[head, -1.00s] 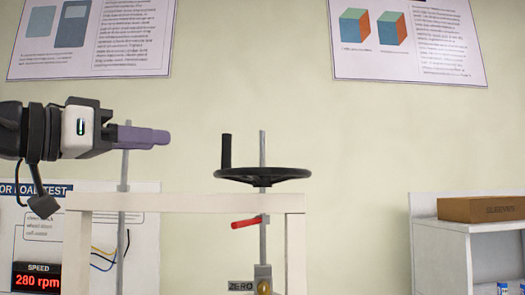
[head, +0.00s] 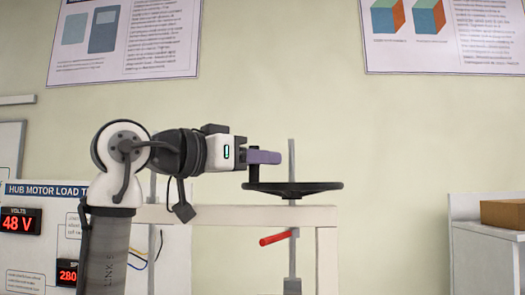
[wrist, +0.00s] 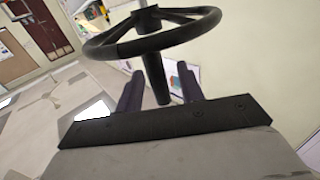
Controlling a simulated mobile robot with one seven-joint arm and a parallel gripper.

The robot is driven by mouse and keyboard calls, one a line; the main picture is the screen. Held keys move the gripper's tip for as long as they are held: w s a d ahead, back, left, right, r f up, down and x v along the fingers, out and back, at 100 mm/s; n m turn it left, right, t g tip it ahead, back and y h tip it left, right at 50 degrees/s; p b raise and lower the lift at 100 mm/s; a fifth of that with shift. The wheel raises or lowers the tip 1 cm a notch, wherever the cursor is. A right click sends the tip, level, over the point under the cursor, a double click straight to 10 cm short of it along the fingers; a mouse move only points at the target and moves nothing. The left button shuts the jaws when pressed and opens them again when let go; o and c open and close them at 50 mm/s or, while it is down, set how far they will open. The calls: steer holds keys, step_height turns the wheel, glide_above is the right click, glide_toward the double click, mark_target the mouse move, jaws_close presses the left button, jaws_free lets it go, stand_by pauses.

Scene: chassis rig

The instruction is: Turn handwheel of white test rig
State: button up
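The black handwheel (head: 318,187) lies flat on a grey upright spindle above the white test rig frame (head: 240,214). Its upright handle (head: 254,174) stands at the left of the rim, mostly hidden behind my purple gripper fingers. My gripper (head: 272,157) reaches in from the left at the handle's height. In the wrist view the handwheel (wrist: 160,40) appears large, with the handle (wrist: 155,78) between my two fingers. The fingers (wrist: 158,88) are apart, with gaps on both sides of the handle.
A red lever (head: 274,239) sticks out from the spindle below the frame's top bar. A panel with red readouts (head: 21,221) is behind at left. A white shelf (head: 490,235) with a brown box (head: 503,214) stands at right. The wall above is clear apart from posters.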

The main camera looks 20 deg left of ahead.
steer(key=shift+w+d, duration=0.35)
steer(key=shift+w, duration=0.3)
jaws_close()
